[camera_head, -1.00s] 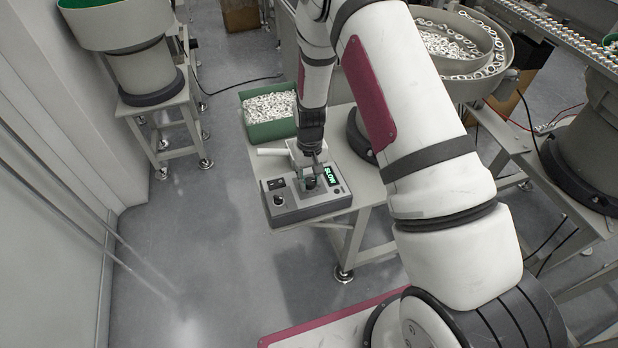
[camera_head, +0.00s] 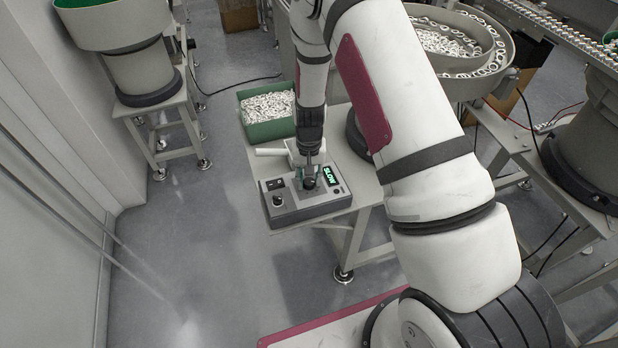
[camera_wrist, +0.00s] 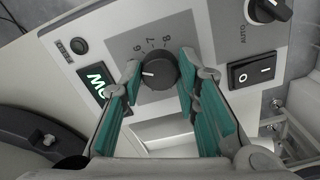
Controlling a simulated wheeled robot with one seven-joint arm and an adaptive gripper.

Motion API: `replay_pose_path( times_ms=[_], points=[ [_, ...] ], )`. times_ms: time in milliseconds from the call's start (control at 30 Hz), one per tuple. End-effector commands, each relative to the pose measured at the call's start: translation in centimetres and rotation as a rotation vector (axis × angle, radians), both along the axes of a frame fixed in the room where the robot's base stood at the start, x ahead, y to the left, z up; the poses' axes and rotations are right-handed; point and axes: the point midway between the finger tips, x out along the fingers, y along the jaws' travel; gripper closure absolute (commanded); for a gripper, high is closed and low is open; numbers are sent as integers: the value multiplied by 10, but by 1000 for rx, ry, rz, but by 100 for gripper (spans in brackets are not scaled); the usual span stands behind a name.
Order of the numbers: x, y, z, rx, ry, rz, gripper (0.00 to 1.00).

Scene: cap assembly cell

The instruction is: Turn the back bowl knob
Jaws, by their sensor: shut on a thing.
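The back bowl knob appears to be the round black knob (camera_wrist: 158,69) with a white pointer line, on the grey control box (camera_head: 310,210). Numbers 6, 7 and 8 show beside it in the wrist view. My gripper (camera_wrist: 159,72) points down at the box, with one teal-padded finger on each side of the knob, shut on it. In the head view my gripper (camera_head: 309,178) partly hides the knob.
The box also carries another black knob (camera_wrist: 267,8) marked AUTO, a rocker switch (camera_wrist: 252,72) and a small round button (camera_wrist: 79,46). A green bin of white rings (camera_head: 258,131) stands behind the box. A bowl feeder (camera_head: 460,45) is at right.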

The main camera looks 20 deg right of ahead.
Motion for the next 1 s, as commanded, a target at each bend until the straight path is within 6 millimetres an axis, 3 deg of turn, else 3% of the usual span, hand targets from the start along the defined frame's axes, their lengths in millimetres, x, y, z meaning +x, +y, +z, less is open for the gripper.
replay_pose_path(
  times_ms=[67, 100, 167, 567, 1000],
  points=[
    [0, 0, 0, 0, 0, 1, 99],
    [0, 0, 0, 1, 0, 1, 62],
    [0, 0, 0, 1, 0, 1, 50],
    [1, 0, 7, 0, -2, 1, 50],
    [1, 0, 87, 1, -4, 1, 50]
  ],
)
